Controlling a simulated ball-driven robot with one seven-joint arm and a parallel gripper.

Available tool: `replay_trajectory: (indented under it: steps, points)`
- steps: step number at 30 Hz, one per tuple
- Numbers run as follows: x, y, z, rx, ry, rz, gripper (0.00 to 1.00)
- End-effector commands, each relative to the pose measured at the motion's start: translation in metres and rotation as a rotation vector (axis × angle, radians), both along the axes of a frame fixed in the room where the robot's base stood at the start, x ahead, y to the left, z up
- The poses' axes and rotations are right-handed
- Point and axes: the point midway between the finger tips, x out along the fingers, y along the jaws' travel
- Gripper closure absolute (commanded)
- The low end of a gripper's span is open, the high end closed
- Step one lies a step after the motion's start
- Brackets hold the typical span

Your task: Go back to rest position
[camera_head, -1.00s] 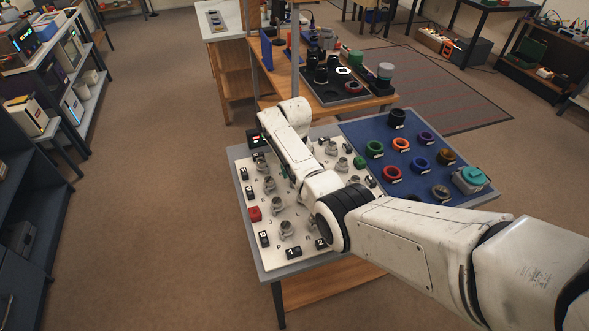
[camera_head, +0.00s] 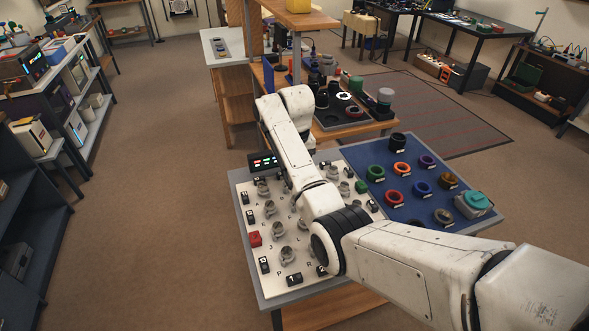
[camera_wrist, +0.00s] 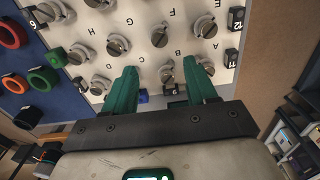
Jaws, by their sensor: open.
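My gripper (camera_wrist: 161,72) shows in the wrist view with two green fingers spread apart and nothing between them. It hangs over the white panel (camera_wrist: 110,45), which carries grey metal knobs and lettered positions. In the head view my white arm reaches over the table from the lower right and bends down at its far end. The gripper itself is hidden there behind the arm. The white panel (camera_head: 263,268) lies on the grey table, with a red block (camera_head: 255,239) and several black numbered blocks around its edges.
A blue mat (camera_head: 377,206) with coloured rings lies right of the panel. A teal-topped container (camera_head: 475,201) stands at its right corner. A small lit display (camera_head: 263,161) stands at the panel's back. Behind is a wooden bench (camera_head: 359,129) with black parts. Open floor lies left.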

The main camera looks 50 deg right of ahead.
Motion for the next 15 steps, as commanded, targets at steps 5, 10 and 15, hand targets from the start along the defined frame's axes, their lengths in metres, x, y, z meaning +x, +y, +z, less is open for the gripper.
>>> replay_trajectory:
  steps: [5,10,15]
  points:
    - [0.0,0.0,0.0,0.0,0.0,0.0,0.43]
    - [0.0,0.0,0.0,0.0,0.0,0.0,0.43]
    - [-0.004,0.021,-0.018,-0.014,-0.02,0.039,0.43]
